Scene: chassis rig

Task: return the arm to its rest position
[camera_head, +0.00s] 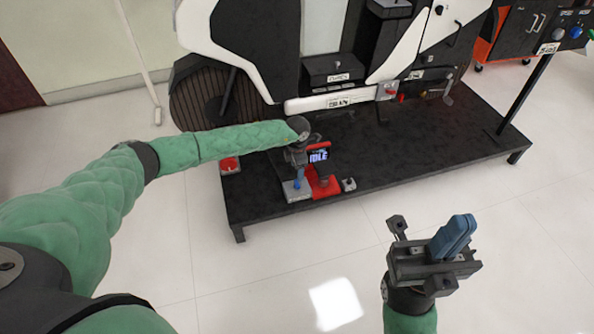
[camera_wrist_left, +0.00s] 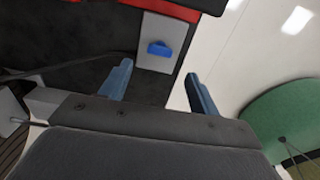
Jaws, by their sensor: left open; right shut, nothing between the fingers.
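My left arm reaches in from the left over the black platform. Its gripper (camera_head: 297,168) hangs above the platform's front edge, beside a red stand with a small display reading "IDLE" (camera_head: 319,157). In the left wrist view the left gripper (camera_wrist_left: 158,80) is open, its two blue fingers wide apart with nothing between them. Beyond the fingertips lies a grey plate (camera_wrist_left: 154,27) with a blue piece (camera_wrist_left: 160,49) on it; the plate also shows in the head view (camera_head: 292,193). My right gripper (camera_head: 455,238) is shut and empty, over the floor at lower right.
The black platform (camera_head: 430,150) carries a large white and black chassis (camera_head: 260,40). A red button (camera_head: 229,165) and a small grey block (camera_head: 348,184) sit along its front edge. A post with a button panel (camera_head: 560,40) stands at right. The tiled floor in front is clear.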

